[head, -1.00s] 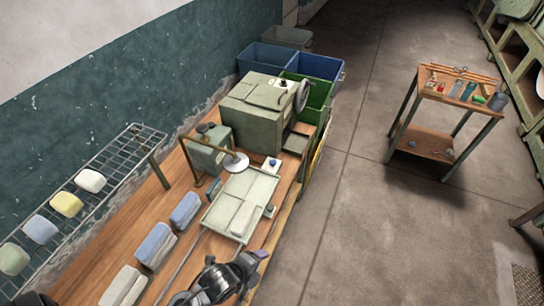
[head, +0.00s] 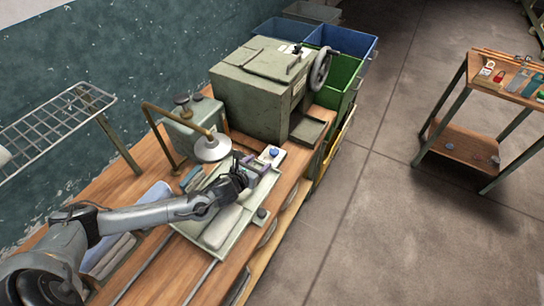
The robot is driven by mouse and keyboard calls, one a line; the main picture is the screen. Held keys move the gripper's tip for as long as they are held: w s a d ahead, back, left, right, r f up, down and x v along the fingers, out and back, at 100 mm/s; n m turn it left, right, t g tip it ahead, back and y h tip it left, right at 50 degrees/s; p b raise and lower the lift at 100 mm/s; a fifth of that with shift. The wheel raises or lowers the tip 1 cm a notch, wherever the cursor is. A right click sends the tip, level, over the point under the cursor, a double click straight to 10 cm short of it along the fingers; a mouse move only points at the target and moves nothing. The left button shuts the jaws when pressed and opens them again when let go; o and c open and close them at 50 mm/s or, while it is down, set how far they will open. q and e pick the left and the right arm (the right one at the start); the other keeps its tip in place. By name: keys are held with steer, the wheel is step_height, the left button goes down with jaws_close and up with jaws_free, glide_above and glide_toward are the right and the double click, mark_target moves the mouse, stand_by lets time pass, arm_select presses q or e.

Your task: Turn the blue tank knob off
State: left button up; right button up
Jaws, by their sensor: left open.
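A small blue knob (head: 274,152) sits on a white block at the far right corner of the pale green tray (head: 215,238), on the wooden bench. My left gripper (head: 260,164) is open, with its fingertips just short of the knob and pointing at it. I cannot tell whether they touch the white block. My left arm crosses the tray from the lower left and hides part of it. A dark round knob (head: 262,212) sits at the tray's right edge. My right gripper is not in view.
A large green machine (head: 262,90) with a handwheel (head: 320,69) stands behind the knob. Blue and green bins (head: 339,80) stand beyond. The floor to the right is clear up to a tool cart (head: 470,145).

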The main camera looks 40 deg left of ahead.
mark_target(274, 151)
arm_select(q)
steer(key=b+x, duration=0.1)
steer(key=x, duration=0.9)
steer(key=shift+w+r, duration=0.1)
steer(key=shift+w, duration=0.15)
steer(key=shift+c, duration=0.2)
steer(key=c, duration=1)
